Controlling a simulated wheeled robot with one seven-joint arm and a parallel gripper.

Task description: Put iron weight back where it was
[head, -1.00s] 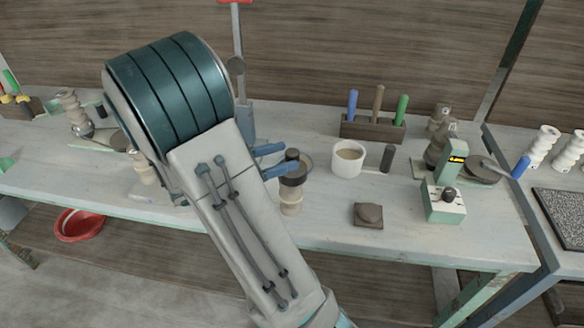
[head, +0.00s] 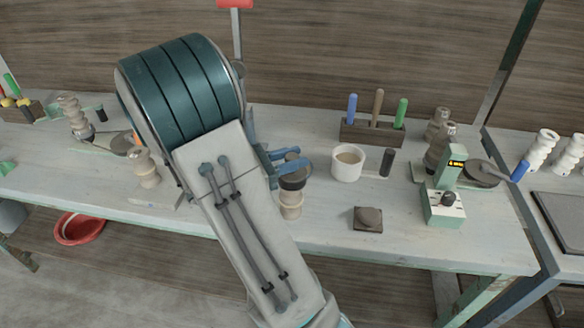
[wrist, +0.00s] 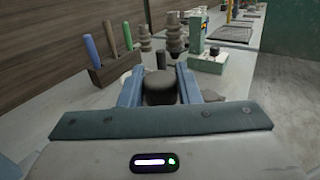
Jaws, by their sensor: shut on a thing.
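My gripper (head: 288,161) is shut on a dark, round iron weight (head: 293,181), with its blue fingers on either side. In the wrist view the fingers flank the weight's dark grey body (wrist: 160,88). In the head view the weight sits directly above a beige, ribbed clay piece (head: 291,203). The two look in contact, but I cannot tell whether the weight rests on it. My fingers hide part of the weight.
To the right are a white cup (head: 347,163), a dark cylinder (head: 387,163) and a dark block (head: 368,218). A tool rack (head: 373,131) stands behind, and a green scale (head: 443,202) farther right. The front of the bench between clay piece and block is clear.

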